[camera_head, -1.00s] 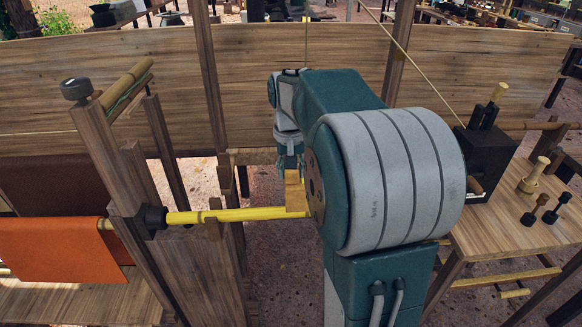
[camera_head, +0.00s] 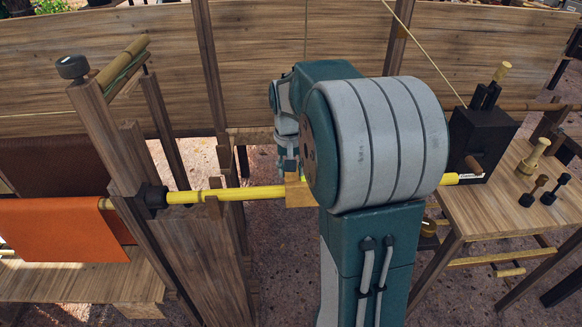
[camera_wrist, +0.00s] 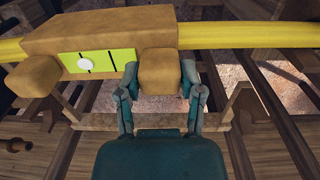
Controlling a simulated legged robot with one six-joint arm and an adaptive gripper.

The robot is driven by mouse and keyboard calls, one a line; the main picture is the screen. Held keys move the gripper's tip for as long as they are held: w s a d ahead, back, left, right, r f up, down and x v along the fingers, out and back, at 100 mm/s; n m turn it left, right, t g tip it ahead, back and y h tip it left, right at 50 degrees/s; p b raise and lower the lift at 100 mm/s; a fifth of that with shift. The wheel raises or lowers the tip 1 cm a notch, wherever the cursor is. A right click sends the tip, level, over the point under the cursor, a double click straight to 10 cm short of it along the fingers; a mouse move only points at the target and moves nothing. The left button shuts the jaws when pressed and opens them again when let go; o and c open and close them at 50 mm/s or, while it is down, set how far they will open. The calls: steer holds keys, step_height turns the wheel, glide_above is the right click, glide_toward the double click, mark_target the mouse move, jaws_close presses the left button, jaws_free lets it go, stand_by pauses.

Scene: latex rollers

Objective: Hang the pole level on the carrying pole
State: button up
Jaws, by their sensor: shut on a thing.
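The pole level is a tan wooden block (camera_wrist: 150,36) with a bright green vial plate (camera_wrist: 97,64). A white bubble shows at the plate's left line. The yellow carrying pole (camera_head: 245,194) runs roughly level across the head view, and shows on both sides of the block in the wrist view (camera_wrist: 220,36). The block (camera_head: 297,191) sits at the pole, covering part of it. I cannot tell whether its weight rests there. My gripper (camera_wrist: 160,76) is shut on the block's right wooden knob. In the head view my arm hides the pole's middle right.
A wooden frame (camera_head: 105,140) with a dark cap stands at the pole's left end, near an orange cloth (camera_head: 65,230). At right, a dark box (camera_head: 480,143) stands on a wooden table (camera_head: 490,215) with small turned pieces. Wooden panels close off the back.

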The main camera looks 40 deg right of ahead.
steer(key=shift+f, duration=0.3)
stand_by(0.5)
steer(key=o, duration=1.1)
steer(key=shift+o, duration=0.2)
step_height(320, 180, up, 12)
steer(key=shift+w+a, duration=0.15)
steer(key=shift+a, duration=0.05)
